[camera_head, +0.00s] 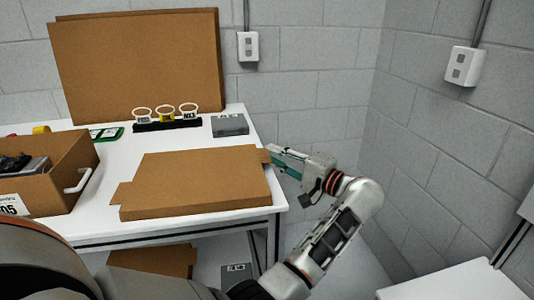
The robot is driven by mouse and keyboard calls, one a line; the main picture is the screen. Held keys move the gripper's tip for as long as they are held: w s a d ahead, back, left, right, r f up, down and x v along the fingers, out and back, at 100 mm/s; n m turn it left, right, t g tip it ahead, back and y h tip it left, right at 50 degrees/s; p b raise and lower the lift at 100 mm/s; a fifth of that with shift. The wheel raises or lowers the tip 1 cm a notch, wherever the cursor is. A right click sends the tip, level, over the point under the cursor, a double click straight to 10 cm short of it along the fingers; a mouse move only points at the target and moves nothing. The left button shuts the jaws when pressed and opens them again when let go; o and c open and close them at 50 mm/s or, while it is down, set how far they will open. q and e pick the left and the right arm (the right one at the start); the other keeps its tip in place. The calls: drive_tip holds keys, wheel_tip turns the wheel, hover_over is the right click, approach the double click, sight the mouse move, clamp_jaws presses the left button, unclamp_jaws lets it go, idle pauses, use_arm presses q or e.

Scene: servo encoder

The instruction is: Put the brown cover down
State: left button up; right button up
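The brown cover (195,183) is a flat, shallow cardboard piece with a small tab at its left and right ends. It lies level at the front right of the white table, and I cannot tell whether all of its underside touches the tabletop. The fingertips are small in view.
An open cardboard box (52,182) with dark items stands left of the cover. A black holder (166,125) with several rings and a grey box (229,125) stand behind it. Tall cardboard sheets (140,65) lean at the back wall. Another white surface (455,283) is at lower right.

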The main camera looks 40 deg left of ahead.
use_arm(q)
drive_tip(key=d, duration=0.4)
use_arm(e)
drive_tip(key=shift+w+a+r, duration=0.35)
drive_tip(key=shift+w+r, duration=0.35)
drive_tip(key=shift+w, duration=0.1)
drive_tip(key=shift+s+f, duration=0.2)
